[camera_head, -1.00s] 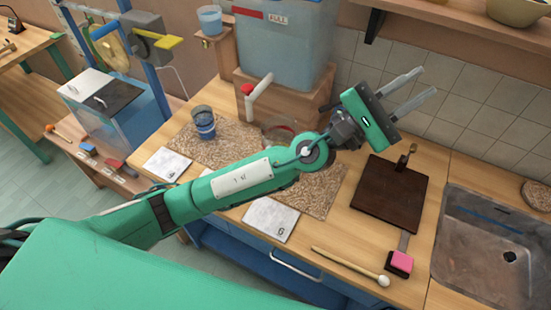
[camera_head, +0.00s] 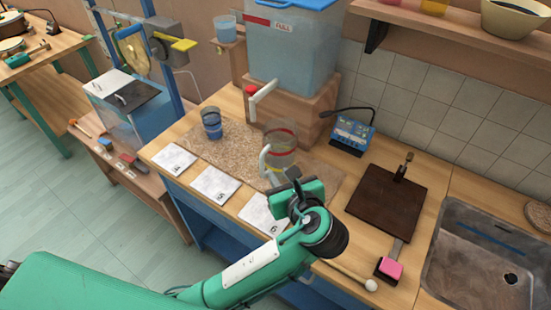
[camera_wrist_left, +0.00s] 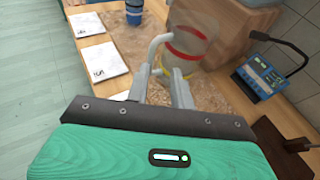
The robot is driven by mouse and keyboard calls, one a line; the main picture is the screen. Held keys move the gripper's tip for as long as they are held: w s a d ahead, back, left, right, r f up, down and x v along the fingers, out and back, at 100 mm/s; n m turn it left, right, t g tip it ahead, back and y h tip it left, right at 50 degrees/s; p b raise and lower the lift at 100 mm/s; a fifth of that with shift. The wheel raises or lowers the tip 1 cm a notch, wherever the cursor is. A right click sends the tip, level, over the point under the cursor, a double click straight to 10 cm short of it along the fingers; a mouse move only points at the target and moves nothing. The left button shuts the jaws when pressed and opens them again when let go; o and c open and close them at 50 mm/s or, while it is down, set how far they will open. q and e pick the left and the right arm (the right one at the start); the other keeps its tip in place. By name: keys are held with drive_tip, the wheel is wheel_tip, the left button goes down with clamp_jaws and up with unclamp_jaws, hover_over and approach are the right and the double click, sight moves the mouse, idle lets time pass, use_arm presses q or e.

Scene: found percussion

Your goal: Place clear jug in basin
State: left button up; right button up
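The clear jug (camera_head: 283,142), with a red band and a white handle, stands upright on the speckled mat in front of the blue water tank. It also shows in the left wrist view (camera_wrist_left: 195,30), with its handle (camera_wrist_left: 155,48) on the left. My left gripper (camera_head: 279,177) is just in front of the jug. In the left wrist view its two fingers (camera_wrist_left: 162,80) are apart, with the lower handle in line between them; I cannot tell whether they touch it. The metal basin (camera_head: 445,262) is empty-looking at the far right. My right gripper is not in view.
A blue cup (camera_head: 211,124) stands on the mat (camera_head: 235,148). Numbered white cards (camera_head: 214,185) lie along the front. A blue device (camera_head: 351,132), dark board (camera_head: 386,202), pink sponge tool (camera_head: 390,268) and mallet (camera_head: 369,285) lie between jug and basin.

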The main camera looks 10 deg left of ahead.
sight(262, 161)
use_arm(q)
drive_tip(key=shift+g, duration=0.3)
drive_tip(key=x, duration=0.8)
drive_tip(key=shift+a+f+p, duration=0.35)
drive_tip(key=shift+a+f, duration=0.05)
drive_tip(key=p+x, duration=0.1)
drive_tip(key=x, duration=0.3)
drive_tip(key=shift+a, duration=0.25)
drive_tip(key=shift+w+a+f, duration=0.2)
drive_tip(key=shift+w+a, duration=0.05)
drive_tip(key=shift+w, duration=0.05)
clamp_jaws()
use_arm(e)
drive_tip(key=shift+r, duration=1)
